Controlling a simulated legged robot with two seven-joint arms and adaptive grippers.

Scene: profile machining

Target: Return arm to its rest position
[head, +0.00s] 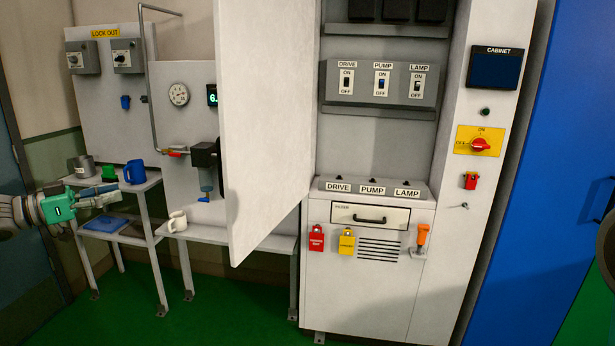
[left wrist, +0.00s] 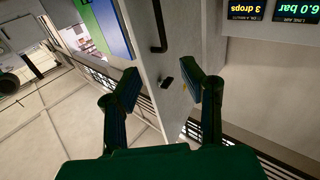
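My left gripper (head: 102,195) is at the left of the head view, its arm coming in from the left edge. It is in front of the small side tables, near the blue mug (head: 134,172). In the left wrist view the two green-black fingers (left wrist: 158,92) stand well apart with nothing held between them. A pale panel with a black handle (left wrist: 158,28) shows beyond the fingers. My right gripper is not seen in either view.
The open cabinet door (head: 262,130) stands out in the middle. The control cabinet (head: 365,285) is to the right. The green floor (head: 220,320) in front is clear.

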